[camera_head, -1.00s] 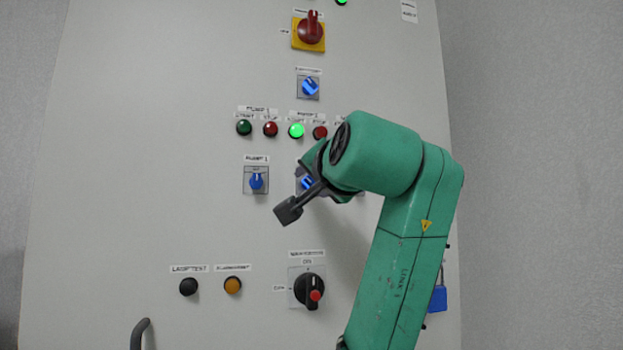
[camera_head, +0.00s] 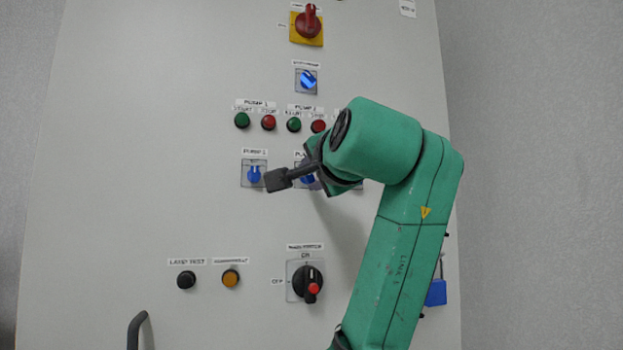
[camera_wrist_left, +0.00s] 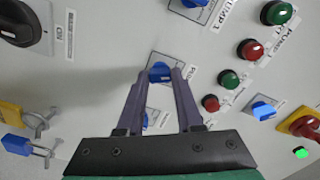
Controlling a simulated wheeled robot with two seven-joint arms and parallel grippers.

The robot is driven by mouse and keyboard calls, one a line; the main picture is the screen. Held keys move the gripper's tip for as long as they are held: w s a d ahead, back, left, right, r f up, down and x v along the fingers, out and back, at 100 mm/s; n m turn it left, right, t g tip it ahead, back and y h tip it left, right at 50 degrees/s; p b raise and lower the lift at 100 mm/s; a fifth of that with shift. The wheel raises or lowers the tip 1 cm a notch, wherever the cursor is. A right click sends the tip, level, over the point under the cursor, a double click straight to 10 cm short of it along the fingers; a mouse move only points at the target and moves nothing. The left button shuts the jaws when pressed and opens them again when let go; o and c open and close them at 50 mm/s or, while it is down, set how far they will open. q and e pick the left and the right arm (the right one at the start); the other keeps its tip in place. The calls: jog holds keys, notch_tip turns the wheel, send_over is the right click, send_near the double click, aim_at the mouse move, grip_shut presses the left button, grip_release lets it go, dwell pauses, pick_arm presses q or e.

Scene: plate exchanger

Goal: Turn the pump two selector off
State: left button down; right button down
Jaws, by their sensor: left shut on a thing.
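The pump two selector (camera_head: 307,179) is a blue knob on a square plate on the grey panel, partly hidden behind my wrist in the head view. It also shows in the left wrist view (camera_wrist_left: 160,69), between the fingertips. My left gripper (camera_wrist_left: 160,77) is shut on this knob, with one dark finger on each side. In the head view the fingers are mostly hidden by the green wrist and a dark block on an arm. The pump 2 start button (camera_head: 294,125) is green and unlit. The knob's exact pointing is hard to read. My right gripper is not in view.
The pump 1 selector (camera_head: 254,175) is close left of my wrist's dark block. A red stop button (camera_head: 318,126) sits just above the wrist. A black rotary switch (camera_head: 308,284), blue padlock (camera_head: 436,292) and door handle (camera_head: 138,330) are lower.

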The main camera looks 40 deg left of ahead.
pick_arm(q)
jog(key=m+b, duration=0.1)
jog(key=m, duration=0.4)
jog(key=shift+r, duration=0.15)
dwell(0.3)
jog(key=c, duration=0.8)
grip_release()
jog(key=shift+o, duration=1.2)
jog(key=shift+w+a, duration=0.15)
jog(key=shift+w, duration=0.05)
